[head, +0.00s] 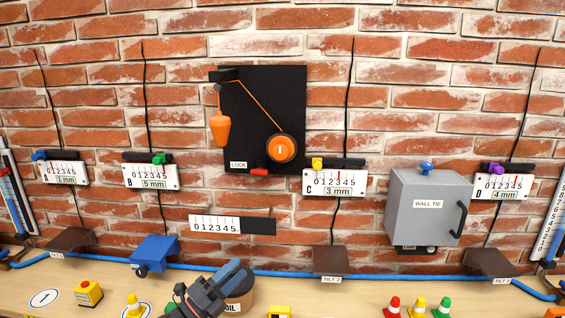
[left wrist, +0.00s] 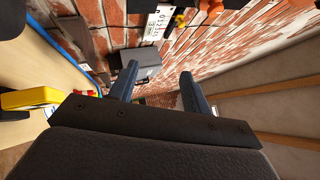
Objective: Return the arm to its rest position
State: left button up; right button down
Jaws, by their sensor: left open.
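My left gripper (head: 232,276) shows low in the head view, above the front part of the bench, in front of a round brown container whose label is partly hidden and ends in "OIL". In the left wrist view my two fingers (left wrist: 158,85) are spread apart with nothing between them. Past them, the grey box (left wrist: 143,66) and the brick wall show. My right gripper is in neither view.
A black board (head: 262,115) with an orange plumb weight (head: 220,130) and orange knob hangs on the wall. A grey WALL TIE box (head: 425,205) juts out at right. A blue hose (head: 290,273) runs along the bench. Small coloured cones (head: 418,306) stand at front right.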

pick_arm(q)
jog(key=s+a+f+n+y, duration=0.45)
jog(key=f+n+y, duration=0.4)
jog(key=n, duration=0.25)
jog(key=s+a+f+n+y, duration=0.3)
jog(key=a+f+n+y, duration=0.3)
jog(key=f+n+y, duration=0.4)
jog(key=s+f+n+g+h, duration=0.1)
jog(key=s+f+n+g, duration=0.35)
jog(key=s, duration=0.75)
jog(key=s+f+n+g+h, duration=0.1)
jog(key=s+f+n+g, duration=0.1)
jog(key=s+f+g, duration=0.75)
jog(key=s+d+f, duration=0.1)
jog(key=s+f, duration=0.1)
jog(key=f, duration=0.8)
jog(key=s+d+f, duration=0.2)
jog(key=f, duration=0.9)
jog(key=s+d+f, duration=0.2)
jog(key=f, duration=0.9)
jog(key=shift+s+h, duration=0.3)
jog(key=shift+h, duration=0.05)
